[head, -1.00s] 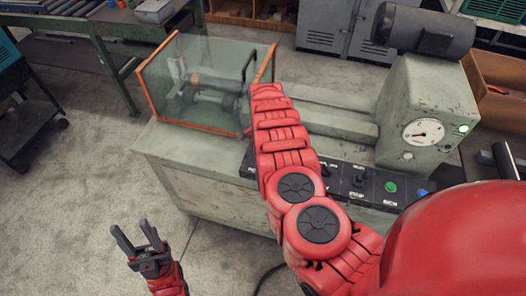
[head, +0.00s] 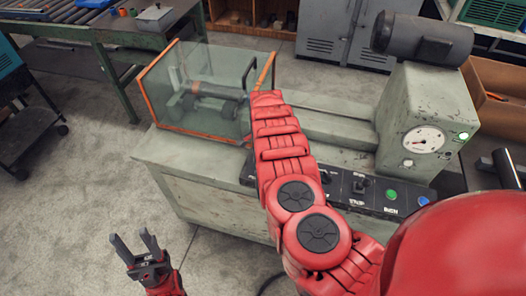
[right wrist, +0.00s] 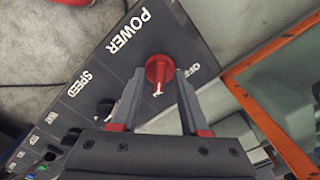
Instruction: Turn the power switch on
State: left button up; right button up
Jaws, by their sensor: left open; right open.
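The power switch is a red knob (right wrist: 158,70) on a dark panel (right wrist: 108,50) marked POWER and OFF, seen in the right wrist view. A white mark shows on the knob's lower side. My right gripper (right wrist: 157,80) is open, with one finger on each side of the knob; I cannot tell whether they touch it. In the head view my right arm hides this knob and the right gripper. My left gripper (head: 136,250) is open and empty, low on the left over the floor.
The grey-green machine (head: 215,205) carries a clear guard with orange edges (head: 200,90), a motor (head: 422,38) and a dial gauge (head: 422,140). Its front panel has a green button (head: 391,194) and a blue button (head: 423,200). Open floor lies to the left.

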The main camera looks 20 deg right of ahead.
notch_tip(320, 180, up, 17)
jog(key=b, duration=0.3)
jog(key=shift+r, duration=0.2)
jog(key=shift+s+f, duration=0.1)
dwell(0.4)
